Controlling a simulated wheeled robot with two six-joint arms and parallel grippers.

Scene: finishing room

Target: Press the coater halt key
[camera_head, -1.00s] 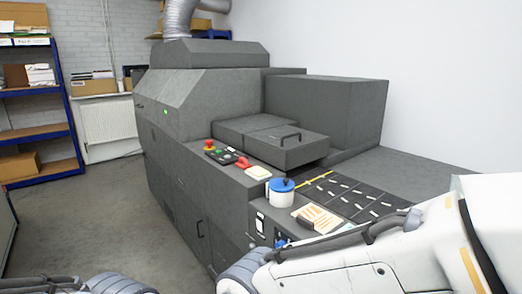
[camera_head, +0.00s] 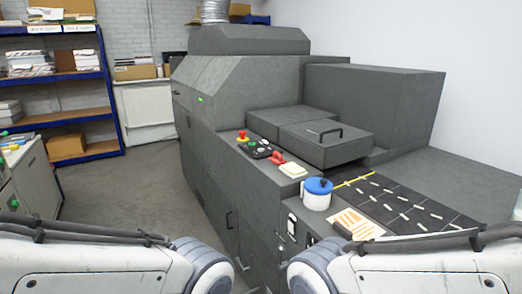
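The coating machine (camera_head: 240,75) is a large dark grey unit with a small green light on its sloped hood. A control panel (camera_head: 262,152) lies on its near ledge. A red mushroom button on a yellow base (camera_head: 242,137) stands at the panel's left end, with a green button and dark controls beside it. I cannot read any labels. My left arm comes in at the bottom left and my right arm at the bottom right. Both end in rounded grey joints low in the picture, well short of the panel. I see no gripper fingers on either arm.
Beside the panel lie a red object (camera_head: 278,157) and a cream pad (camera_head: 293,170). A white pot with a blue lid (camera_head: 317,193) and an orange-striped sheet (camera_head: 355,222) sit nearer. Blue shelving (camera_head: 107,90) and a grey cabinet (camera_head: 32,180) stand left. Floor between is clear.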

